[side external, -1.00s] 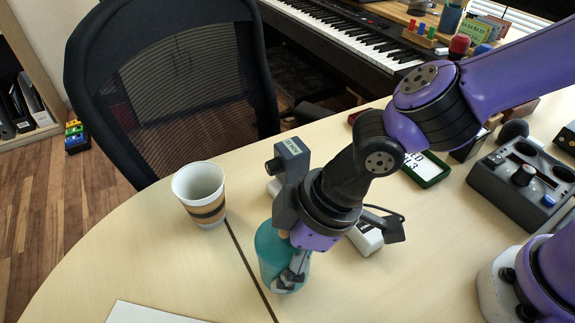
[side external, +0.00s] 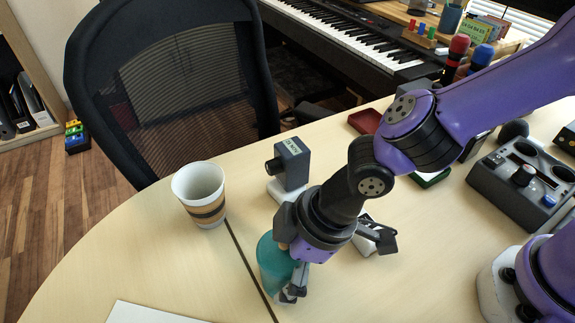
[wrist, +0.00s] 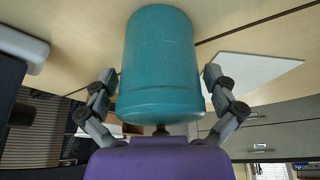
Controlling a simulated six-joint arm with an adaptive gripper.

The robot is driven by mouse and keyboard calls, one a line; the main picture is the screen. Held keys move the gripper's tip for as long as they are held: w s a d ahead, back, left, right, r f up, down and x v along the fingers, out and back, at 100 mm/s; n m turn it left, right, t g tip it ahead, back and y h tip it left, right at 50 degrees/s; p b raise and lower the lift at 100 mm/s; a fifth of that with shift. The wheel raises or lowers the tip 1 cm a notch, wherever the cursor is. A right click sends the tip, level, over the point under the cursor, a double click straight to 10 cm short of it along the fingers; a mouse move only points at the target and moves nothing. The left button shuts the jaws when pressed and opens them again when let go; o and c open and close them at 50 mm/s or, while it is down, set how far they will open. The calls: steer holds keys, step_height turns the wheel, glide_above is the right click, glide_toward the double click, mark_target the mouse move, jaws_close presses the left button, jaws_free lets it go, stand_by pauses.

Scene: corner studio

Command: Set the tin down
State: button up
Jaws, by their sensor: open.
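The teal tin (side external: 272,262) is upright at the desk's front middle, by the dark seam. It appears to rest on the desk, though its base is partly hidden. My gripper (side external: 292,292) is low at the tin's right side in the side external view. In the wrist view the tin (wrist: 160,65) lies between my two open fingers (wrist: 158,85), with a narrow gap showing on each side.
A striped paper cup (side external: 201,194) stands left of the tin. A white sheet (side external: 150,313) lies at the front. A grey device (side external: 290,163) stands behind the tin, and a control box (side external: 522,180) is at right.

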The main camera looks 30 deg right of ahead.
steer(key=v, duration=1.2)
steer(key=d+r+m+t+h, duration=0.1)
steer(key=d+m, duration=0.5)
steer(key=d, duration=0.6)
steer(key=d+r+m+t+h, duration=0.2)
steer(key=d+m, duration=0.4)
steer(key=d, duration=0.6)
steer(key=shift+w+r+h, duration=0.15)
steer(key=shift+r+h, duration=0.05)
steer(key=shift+h, duration=0.3)
